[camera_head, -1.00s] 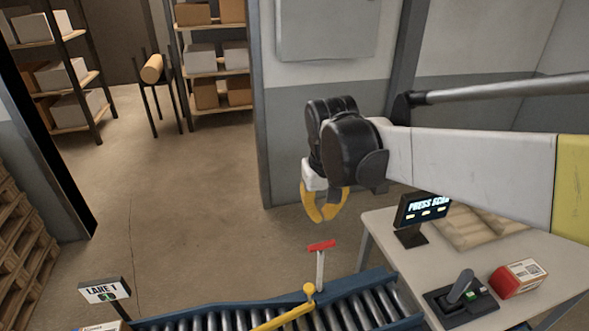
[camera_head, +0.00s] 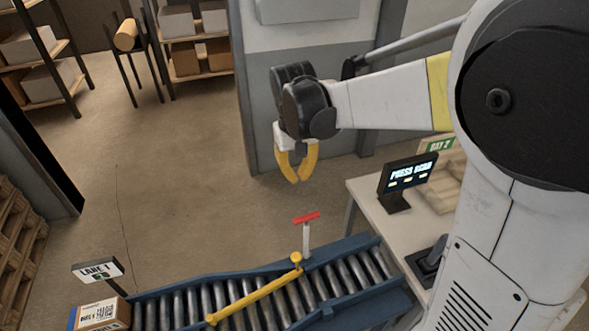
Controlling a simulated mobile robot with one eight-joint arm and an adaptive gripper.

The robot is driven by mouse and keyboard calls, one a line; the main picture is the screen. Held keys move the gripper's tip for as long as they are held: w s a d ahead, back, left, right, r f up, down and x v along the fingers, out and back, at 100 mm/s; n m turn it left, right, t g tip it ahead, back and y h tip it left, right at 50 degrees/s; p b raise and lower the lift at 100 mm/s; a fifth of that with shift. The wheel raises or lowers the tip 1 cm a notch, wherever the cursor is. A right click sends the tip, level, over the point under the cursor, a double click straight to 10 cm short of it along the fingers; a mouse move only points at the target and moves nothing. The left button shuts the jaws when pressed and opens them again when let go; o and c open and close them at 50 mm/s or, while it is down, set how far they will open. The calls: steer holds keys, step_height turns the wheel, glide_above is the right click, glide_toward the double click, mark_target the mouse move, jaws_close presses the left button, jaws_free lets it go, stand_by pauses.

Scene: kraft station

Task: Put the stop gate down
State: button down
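A red T-shaped handle (camera_head: 306,218) stands upright on a pale post at the far rail of the roller conveyor (camera_head: 163,293). A yellow bar (camera_head: 250,297) with a round knob at its far end lies slantwise across the rollers. I cannot tell for sure which of these is the stop gate. My gripper (camera_head: 299,181) hangs in the air, fingers down, above and beyond the red handle in the picture. Its yellow fingertips come together with nothing between them. It touches neither the handle nor the bar.
A carton (camera_head: 104,313) sits at the conveyor's left end beside a lane sign (camera_head: 97,270). At the right, a table (camera_head: 372,203) bears a screen (camera_head: 408,174) and a dark lever device (camera_head: 428,264). My arm covers the right side. Open floor (camera_head: 170,190) lies behind the conveyor.

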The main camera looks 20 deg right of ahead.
steer(key=s+f+b, duration=0.1)
steer(key=s+f, duration=0.2)
steer(key=f, duration=0.4)
steer(key=shift+s+d+f, duration=0.2)
steer(key=shift+d+f, duration=0.05)
steer(key=shift+f, duration=0.1)
steer(key=shift+s, duration=0.15)
